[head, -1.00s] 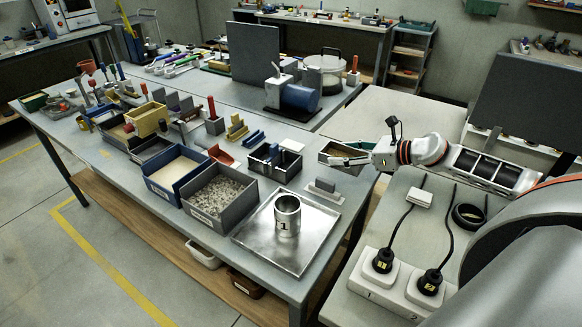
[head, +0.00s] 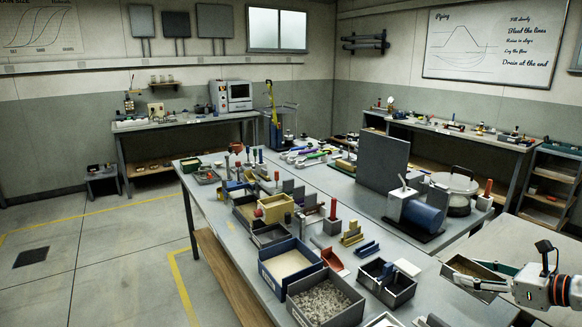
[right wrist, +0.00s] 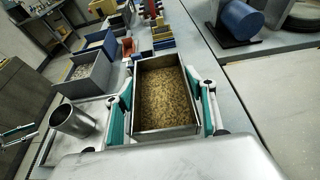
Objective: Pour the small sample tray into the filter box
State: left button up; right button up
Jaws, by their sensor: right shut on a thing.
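The small sample tray (head: 474,268) is a metal open box with brown grains inside, seen from above in the right wrist view (right wrist: 165,98). My right gripper (head: 480,284) is shut on it, its green-padded fingers along both sides.
A blue bin of pale sand (head: 268,272) and a grey bin of gravel (head: 306,312) stand left of the dark box. A metal cylinder (right wrist: 75,120) stands on a flat metal tray. A blue motor unit (head: 422,218) and an upright grey panel (head: 382,162) stand farther back.

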jog(key=s+a+n+g+y+b, duration=0.1)
jog(key=s+a, duration=0.3)
jog(key=a, duration=0.4)
jog(key=s+a+f+n+g+y+b, duration=0.1)
jog(key=s+a, duration=0.3)
jog(key=a, duration=0.5)
jog(key=s+a+n+g+y+b, duration=0.2)
jog(key=s+a+n, duration=0.1)
jog(key=a, duration=0.5)
jog(key=shift+s+a+f+y, duration=0.15)
jog(key=shift+s+a+y, duration=0.15)
jog(key=shift+s, duration=0.3)
pick_arm(q)
jog(key=shift+w+d+f+h, duration=0.25)
jog(key=shift+d+f+h, duration=0.15)
jog(key=shift+d+f, duration=0.65)
jog(key=shift+a+r, duration=0.1)
jog(key=c, duration=0.4)
jog(key=shift+o, duration=0.2)
jog(key=shift+w, duration=0.15)
pick_arm(e)
jog(key=shift+s+a, duration=0.25)
jog(key=shift+a, duration=0.1)
